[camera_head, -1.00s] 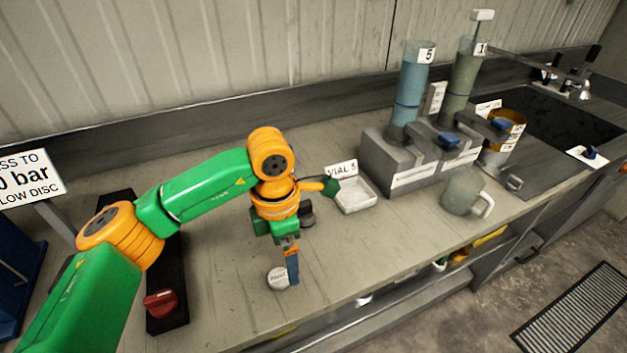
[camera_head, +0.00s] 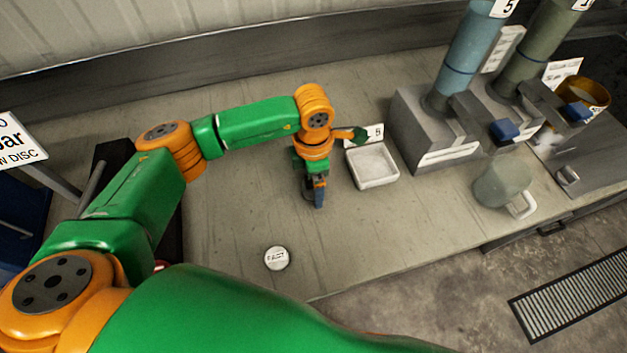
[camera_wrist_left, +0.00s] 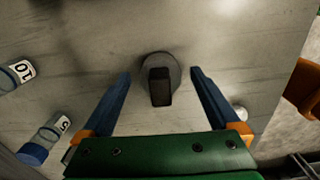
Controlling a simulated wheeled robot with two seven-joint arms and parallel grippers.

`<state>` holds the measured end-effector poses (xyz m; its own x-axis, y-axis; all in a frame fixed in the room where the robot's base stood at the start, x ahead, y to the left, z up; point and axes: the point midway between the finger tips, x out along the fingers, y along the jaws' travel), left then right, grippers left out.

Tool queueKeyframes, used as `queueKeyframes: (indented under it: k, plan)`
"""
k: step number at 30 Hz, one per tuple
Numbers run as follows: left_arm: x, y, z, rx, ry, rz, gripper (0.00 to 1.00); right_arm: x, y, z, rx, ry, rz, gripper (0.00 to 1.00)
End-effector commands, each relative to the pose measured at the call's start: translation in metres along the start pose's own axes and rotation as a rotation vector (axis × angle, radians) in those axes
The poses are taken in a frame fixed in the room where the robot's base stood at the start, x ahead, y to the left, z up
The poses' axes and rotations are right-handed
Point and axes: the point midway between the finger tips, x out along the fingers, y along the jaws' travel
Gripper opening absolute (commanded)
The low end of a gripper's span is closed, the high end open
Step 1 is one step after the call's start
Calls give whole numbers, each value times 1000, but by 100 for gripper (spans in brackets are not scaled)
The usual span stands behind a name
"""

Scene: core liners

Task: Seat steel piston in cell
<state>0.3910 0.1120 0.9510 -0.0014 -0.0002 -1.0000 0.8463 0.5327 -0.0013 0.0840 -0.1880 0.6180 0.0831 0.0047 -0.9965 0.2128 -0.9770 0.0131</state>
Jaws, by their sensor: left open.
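The steel piston, as I take it, is a grey round disc (camera_wrist_left: 150,62) with a dark upright block on it, standing on the bench in the left wrist view. My left gripper (camera_wrist_left: 160,75) is open, its two blue fingers on either side of the piston with gaps visible. In the head view my left gripper (camera_head: 319,194) hangs pointing down over the bench, and hides most of the piston. I cannot tell which thing is the cell.
A labelled white disc (camera_head: 276,258) lies near the bench's front edge. A white tray (camera_head: 373,179) stands right of the gripper. Bench between disc and tray is clear.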

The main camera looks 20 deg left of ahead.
Motion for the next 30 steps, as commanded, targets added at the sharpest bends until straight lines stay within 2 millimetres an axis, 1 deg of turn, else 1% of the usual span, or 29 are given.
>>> queueKeyframes:
  k: [2,3,5,6,8,9,11,12,13,14,25,28,30]
  plan:
    - [0,0,0,0,0,0,96,1,0,-2,0,4,1,92]
    - [0,0,0,0,0,0,93,1,1,-3,0,6,1,92]
    - [0,0,0,0,0,0,77,1,1,-3,0,6,1,92]
    - [0,0,0,0,0,0,66,1,1,-3,0,7,1,92]
    - [0,0,0,0,0,0,50,1,1,-3,-1,7,2,92]
    - [0,0,0,0,0,0,39,1,1,-3,-1,7,2,92]
    - [0,0,0,0,0,0,23,1,2,-3,-1,7,2,92]
    - [0,0,0,0,0,0,12,1,2,-3,-1,7,3,92]
    - [0,0,0,0,0,0,4,1,2,-3,-1,7,3,92]
    - [0,0,0,0,0,0,0,1,2,-3,-1,7,3,92]
    - [-3,0,0,0,-1,0,0,2,2,-3,-1,7,3,92]
    - [-12,1,1,1,-3,2,0,5,2,-3,-1,6,4,92]
    - [-24,1,1,1,-5,4,0,8,2,-2,-1,6,4,92]
